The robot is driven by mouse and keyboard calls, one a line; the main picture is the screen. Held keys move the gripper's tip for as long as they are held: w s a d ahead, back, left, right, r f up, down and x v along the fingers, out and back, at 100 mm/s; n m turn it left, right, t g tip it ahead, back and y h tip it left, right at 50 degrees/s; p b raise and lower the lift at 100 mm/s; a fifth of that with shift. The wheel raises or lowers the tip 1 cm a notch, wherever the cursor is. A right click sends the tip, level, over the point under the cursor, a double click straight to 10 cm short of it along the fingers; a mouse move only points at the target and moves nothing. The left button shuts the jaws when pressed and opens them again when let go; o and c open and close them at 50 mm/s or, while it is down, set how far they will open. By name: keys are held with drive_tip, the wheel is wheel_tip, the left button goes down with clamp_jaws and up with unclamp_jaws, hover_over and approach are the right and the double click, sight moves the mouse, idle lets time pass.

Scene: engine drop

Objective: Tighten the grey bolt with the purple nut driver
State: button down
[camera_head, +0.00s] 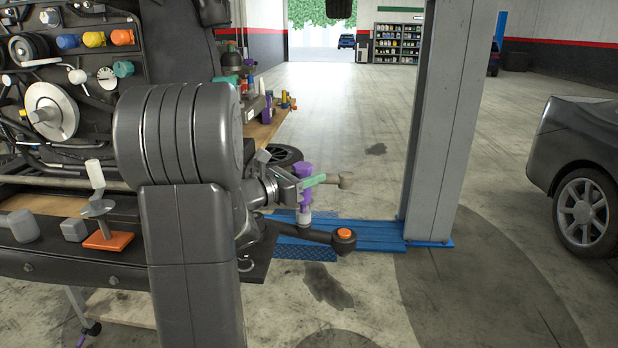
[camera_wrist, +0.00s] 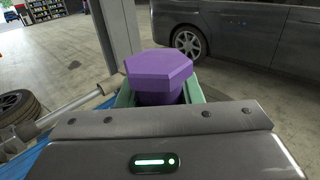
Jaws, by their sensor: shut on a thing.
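The purple nut driver (camera_head: 304,199) is upright in my gripper (camera_head: 308,182), between its green fingers. Its wide six-sided purple top (camera_wrist: 159,68) fills the middle of the wrist view, with the green fingers of my gripper (camera_wrist: 160,98) on either side. The driver's pale lower end (camera_head: 304,217) points down at a dark arm-like part below, in the head view. I cannot tell whether it touches that part. I cannot make out the grey bolt for certain; the driver and my gripper may hide it.
The dark part ends in a round joint with an orange cap (camera_head: 344,233). A rod with a rounded end (camera_head: 346,180) sticks out beside the driver. A grey post (camera_head: 440,130) stands on a blue base. A car (camera_head: 580,170) is at the right. Open floor lies between.

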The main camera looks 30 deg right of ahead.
drive_tip(key=shift+r+p, duration=2.25)
drive_tip(key=shift+r, duration=1.2)
drive_tip(key=shift+f, duration=0.1)
drive_tip(key=shift+f+n+t+b, duration=0.1)
drive_tip(key=shift+n+t+b, duration=0.4)
drive_tip(key=shift+b, duration=0.45)
drive_tip(key=shift+n+t+y+b, duration=0.3)
drive_tip(key=shift+t+b, duration=0.35)
drive_tip(key=shift+t, duration=0.05)
drive_tip(key=n+t+b, duration=0.1)
drive_tip(key=t+b, duration=0.1)
drive_tip(key=b, duration=0.1)
drive_tip(key=shift+w+y, duration=0.15)
drive_tip(key=shift+y, duration=0.25)
drive_tip(key=shift+a+r+n+t+b, duration=0.1)
drive_tip(key=shift+r+n+t+b, duration=0.15)
drive_tip(key=shift+n+b, duration=0.2)
drive_tip(key=shift+w, duration=0.1)
